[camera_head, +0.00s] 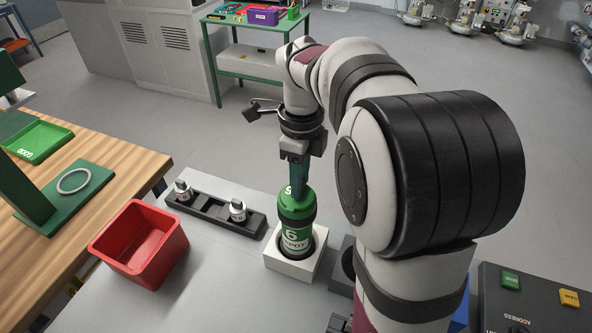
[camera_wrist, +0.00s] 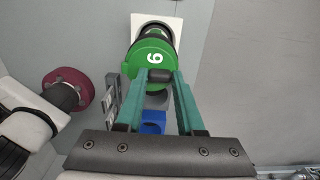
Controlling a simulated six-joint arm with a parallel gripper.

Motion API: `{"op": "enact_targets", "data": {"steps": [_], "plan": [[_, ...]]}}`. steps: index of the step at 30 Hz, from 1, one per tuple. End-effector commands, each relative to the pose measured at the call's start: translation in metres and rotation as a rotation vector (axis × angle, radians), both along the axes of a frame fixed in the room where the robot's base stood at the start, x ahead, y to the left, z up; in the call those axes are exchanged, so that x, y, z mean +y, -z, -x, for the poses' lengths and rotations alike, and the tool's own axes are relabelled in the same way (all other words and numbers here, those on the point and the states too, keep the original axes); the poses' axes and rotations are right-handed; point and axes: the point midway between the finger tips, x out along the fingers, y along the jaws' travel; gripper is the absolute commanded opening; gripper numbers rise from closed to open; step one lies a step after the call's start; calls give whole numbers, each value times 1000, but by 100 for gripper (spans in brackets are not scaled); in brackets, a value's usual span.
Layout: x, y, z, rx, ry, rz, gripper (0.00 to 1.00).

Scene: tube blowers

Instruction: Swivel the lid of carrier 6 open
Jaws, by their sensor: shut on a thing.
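Carrier 6 (camera_head: 295,238) is a green and black canister with a white label, upright in a white square holder (camera_head: 286,266). Its green lid (camera_head: 297,207) is on the top end. In the wrist view the lid (camera_wrist: 153,58) bears a white 6. My gripper (camera_head: 298,190) points down from above, its teal fingers at the lid. In the wrist view my gripper (camera_wrist: 160,77) is shut on a dark knob at the lid's near edge. Whether the lid is turned off the carrier's mouth is hard to tell; part of the carrier shows beyond it.
A black rack (camera_head: 215,210) with two small silver-topped pieces and a red bin (camera_head: 140,243) stand left of the carrier. A wooden table (camera_head: 120,160) with a green tray (camera_head: 38,140) is further left. A button panel (camera_head: 535,295) is at right.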

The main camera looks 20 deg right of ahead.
Motion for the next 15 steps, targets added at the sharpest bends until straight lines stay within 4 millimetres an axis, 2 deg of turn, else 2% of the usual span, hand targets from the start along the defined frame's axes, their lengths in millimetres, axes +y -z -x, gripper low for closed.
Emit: {"op": "enact_targets", "data": {"steps": [8,15], "plan": [[1,0,-1,-1,-32,1,0],[6,0,-6,0,-171,1,0]]}}
